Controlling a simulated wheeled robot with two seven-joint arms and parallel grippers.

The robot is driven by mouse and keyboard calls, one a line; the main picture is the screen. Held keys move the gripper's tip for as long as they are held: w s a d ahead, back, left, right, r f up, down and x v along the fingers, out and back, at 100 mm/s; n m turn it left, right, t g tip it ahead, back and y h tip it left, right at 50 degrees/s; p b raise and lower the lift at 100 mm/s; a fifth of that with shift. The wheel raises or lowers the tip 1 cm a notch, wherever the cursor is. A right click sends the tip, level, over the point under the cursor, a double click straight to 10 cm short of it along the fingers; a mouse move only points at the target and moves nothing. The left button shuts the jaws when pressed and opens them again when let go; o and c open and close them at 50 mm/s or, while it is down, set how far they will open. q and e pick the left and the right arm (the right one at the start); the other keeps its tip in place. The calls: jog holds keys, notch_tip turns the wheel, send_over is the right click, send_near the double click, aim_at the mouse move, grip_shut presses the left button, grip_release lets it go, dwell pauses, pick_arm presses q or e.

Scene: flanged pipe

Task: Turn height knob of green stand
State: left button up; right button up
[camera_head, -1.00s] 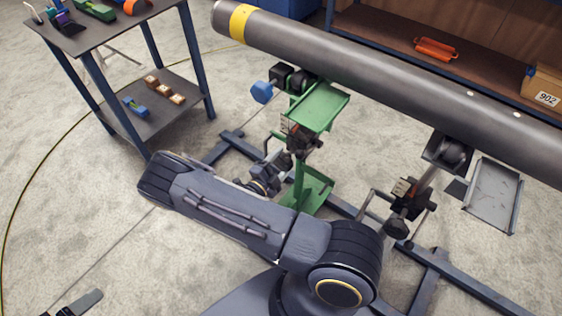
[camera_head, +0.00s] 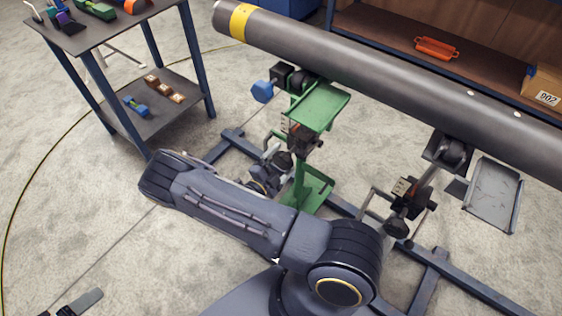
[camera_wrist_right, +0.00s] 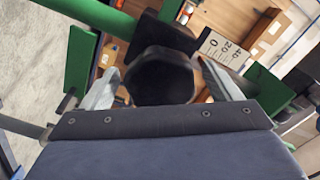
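The green stand (camera_head: 318,107) stands under the pipe (camera_head: 390,75), with a green lower plate (camera_head: 315,188) near the floor. Its black height knob (camera_wrist_right: 160,78) fills the middle of the right wrist view; in the head view it shows small and dark beside the post (camera_head: 283,160). My right gripper (camera_head: 268,172) is at the knob. In the right wrist view its two grey fingers (camera_wrist_right: 162,85) stand on either side of the knob, with a narrow gap visible on the right; contact is unclear. Part of my left gripper (camera_head: 85,301) shows at the bottom left, mostly cut off.
A scale plate (camera_wrist_right: 220,47) is right of the knob. A blue-ended knob (camera_head: 263,91) sticks out near the stand top. A second stand (camera_head: 405,195) supports the pipe on the right. Dark blue floor rails (camera_head: 425,280) run below. A tool cart (camera_head: 150,120) stands left.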

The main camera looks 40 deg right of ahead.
aim_at(280, 164)
jog(key=v, duration=0.7)
jog(key=shift+a, duration=0.4)
jog(key=shift+s, duration=0.15)
jog(key=m+b, duration=0.4)
jog(key=m, duration=0.3)
jog(key=d+m+b, duration=0.1)
jog(key=m+b, duration=0.4)
jog(key=m, duration=0.2)
jog(key=m+b, duration=0.5)
jog(key=m, duration=0.3)
jog(key=shift+w+d+f, duration=0.25)
jog(key=shift+w, duration=0.05)
jog(key=m, duration=0.1)
jog(key=m+b, duration=0.1)
jog(key=shift+s+d+r+m, duration=0.1)
jog(key=shift+d+r+m, duration=0.1)
jog(key=shift+m, duration=0.2)
jog(key=shift+d, duration=0.1)
jog(key=b+x, duration=0.1)
jog(key=x, duration=0.6)
jog(key=shift+d, duration=0.25)
